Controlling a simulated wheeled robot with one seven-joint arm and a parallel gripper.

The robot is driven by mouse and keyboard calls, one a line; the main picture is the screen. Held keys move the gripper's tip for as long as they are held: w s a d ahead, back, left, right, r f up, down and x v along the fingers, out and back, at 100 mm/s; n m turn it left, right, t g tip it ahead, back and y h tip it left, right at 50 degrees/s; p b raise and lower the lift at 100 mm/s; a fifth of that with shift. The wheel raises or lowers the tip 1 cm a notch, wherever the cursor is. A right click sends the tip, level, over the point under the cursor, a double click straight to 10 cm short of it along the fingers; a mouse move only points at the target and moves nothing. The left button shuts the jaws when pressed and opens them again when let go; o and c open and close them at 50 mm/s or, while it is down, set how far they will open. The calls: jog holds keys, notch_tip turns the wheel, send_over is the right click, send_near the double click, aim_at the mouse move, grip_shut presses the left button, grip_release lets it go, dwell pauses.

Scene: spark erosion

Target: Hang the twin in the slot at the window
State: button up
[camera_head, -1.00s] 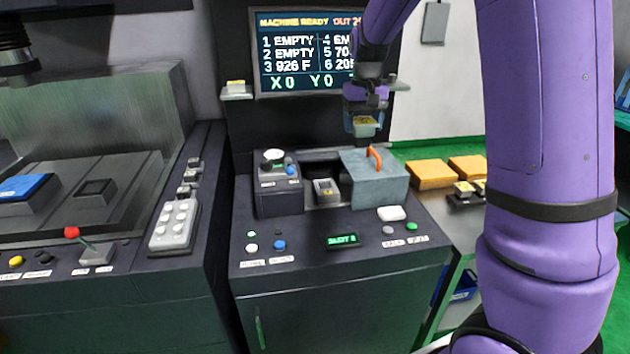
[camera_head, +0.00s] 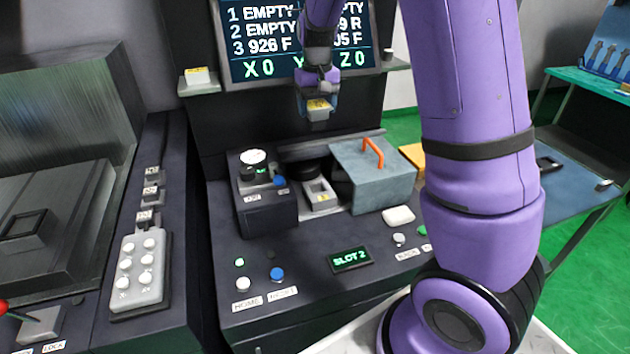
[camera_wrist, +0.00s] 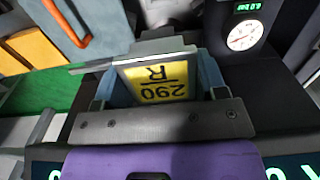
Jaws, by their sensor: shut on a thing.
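My gripper (camera_head: 318,103) is shut on a grey block with a yellow label (camera_wrist: 155,82), which I take to be the twin. The label reads "290 R", upside down in the wrist view. In the head view the block hangs in the air above the back of the console, with nothing touching it from below. Below it, a window in the console shows a light grey slotted holder (camera_head: 320,194), between the dial block and the grey cover.
The grey cover (camera_head: 372,178) with an orange handle stands just right of the window. The dial block (camera_head: 264,205) stands left. The screen (camera_head: 300,45) lists slots 1 and 2 as empty. A small shelf (camera_head: 199,88) juts out at its left.

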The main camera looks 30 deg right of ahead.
notch_tip(320, 180, down, 23)
jog(key=shift+r, duration=0.1)
dwell(0.4)
jog(key=o, duration=1.1)
